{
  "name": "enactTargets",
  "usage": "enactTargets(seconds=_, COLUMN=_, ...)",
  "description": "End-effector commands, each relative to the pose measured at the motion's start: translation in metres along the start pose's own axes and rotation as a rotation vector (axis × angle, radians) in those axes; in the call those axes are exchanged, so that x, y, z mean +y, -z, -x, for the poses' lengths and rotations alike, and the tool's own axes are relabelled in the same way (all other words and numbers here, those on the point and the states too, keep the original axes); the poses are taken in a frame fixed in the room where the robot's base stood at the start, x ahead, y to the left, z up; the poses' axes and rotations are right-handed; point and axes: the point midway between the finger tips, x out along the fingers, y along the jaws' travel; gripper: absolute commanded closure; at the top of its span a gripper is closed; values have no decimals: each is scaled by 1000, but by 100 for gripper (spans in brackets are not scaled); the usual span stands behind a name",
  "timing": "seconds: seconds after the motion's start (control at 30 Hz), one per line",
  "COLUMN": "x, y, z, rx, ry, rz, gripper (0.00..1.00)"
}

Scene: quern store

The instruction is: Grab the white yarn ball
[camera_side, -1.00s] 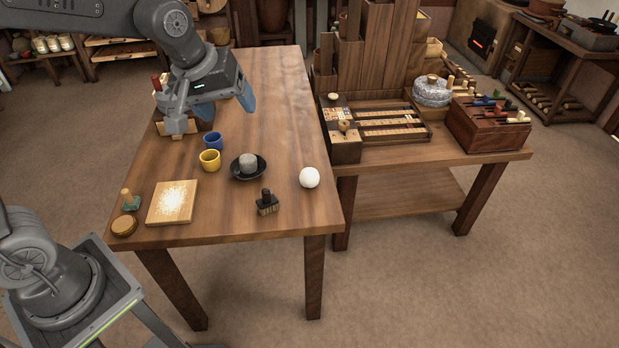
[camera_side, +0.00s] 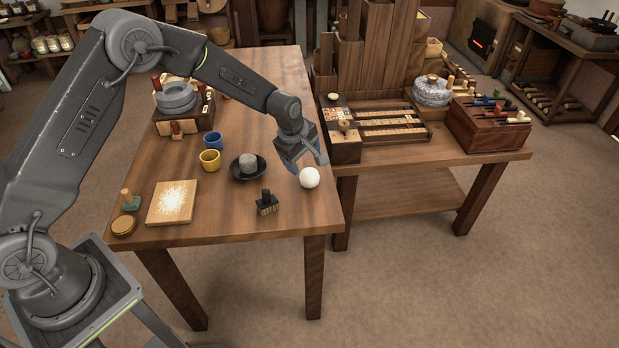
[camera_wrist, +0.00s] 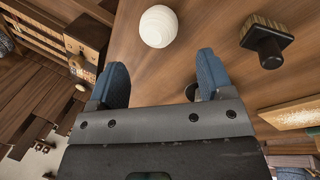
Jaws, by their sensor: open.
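The white yarn ball (camera_side: 309,178) sits on the wooden table near its right edge. My gripper (camera_side: 307,166) is close behind and above the ball in the side view. In the wrist view my gripper (camera_wrist: 160,78) is open, its two blue fingers apart with nothing between them. The side view does not show clearly how high the fingers are above the table.
A dark saucer (camera_side: 248,174) with a grey piece lies beside my gripper. A yellow cup (camera_side: 209,160) and blue cup (camera_side: 213,141) are further left.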

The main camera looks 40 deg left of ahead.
Motion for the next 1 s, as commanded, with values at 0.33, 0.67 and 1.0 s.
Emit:
enactTargets(seconds=0.33, x=0, y=0, z=-47, rx=0, ry=0, rz=-2, gripper=26)
enactTargets(seconds=0.67, x=2, y=8, z=-86, rx=0, ry=2, rz=-2, gripper=26)
enactTargets(seconds=1.0, x=3, y=7, z=-100, rx=0, ry=0, rz=-2, gripper=26)
